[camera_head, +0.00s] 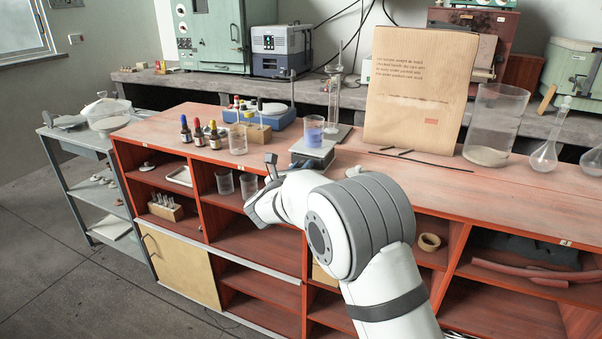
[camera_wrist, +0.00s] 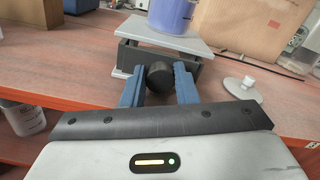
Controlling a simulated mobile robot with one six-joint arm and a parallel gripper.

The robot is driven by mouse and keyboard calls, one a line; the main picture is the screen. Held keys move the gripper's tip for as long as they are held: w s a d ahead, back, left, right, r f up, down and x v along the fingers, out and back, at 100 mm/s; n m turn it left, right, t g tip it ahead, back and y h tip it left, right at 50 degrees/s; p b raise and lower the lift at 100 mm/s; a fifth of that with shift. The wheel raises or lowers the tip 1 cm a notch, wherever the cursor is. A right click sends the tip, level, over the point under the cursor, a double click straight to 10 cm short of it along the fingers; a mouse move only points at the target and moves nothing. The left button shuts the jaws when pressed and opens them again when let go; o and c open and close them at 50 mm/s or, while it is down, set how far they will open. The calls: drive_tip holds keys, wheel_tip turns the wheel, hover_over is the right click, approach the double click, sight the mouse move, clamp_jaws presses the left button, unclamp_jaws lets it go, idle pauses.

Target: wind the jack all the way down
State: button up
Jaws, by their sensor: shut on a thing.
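The jack (camera_head: 312,152) stands near the front edge of the red bench top, with a pale top plate (camera_wrist: 140,32) and a dark body below it. The gap between its plates looks small. A beaker of blue-violet liquid (camera_head: 313,130) stands upright on the plate; its lower part shows in the wrist view (camera_wrist: 172,14). My gripper (camera_wrist: 158,80) is at the jack's front, its blue fingers on either side of the round black knob (camera_wrist: 158,74) and shut on it. In the head view my arm hides the knob.
A small white lid-like piece (camera_wrist: 243,87) lies right of the jack. Dark rods (camera_head: 412,158) and a paper bag (camera_head: 420,90) are to the right.

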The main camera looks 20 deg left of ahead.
drive_tip(key=o, duration=1)
drive_tip(key=s, duration=0.8)
drive_tip(key=shift+a, duration=0.35)
drive_tip(key=shift+w+d, duration=0.1)
drive_tip(key=shift+w, duration=0.05)
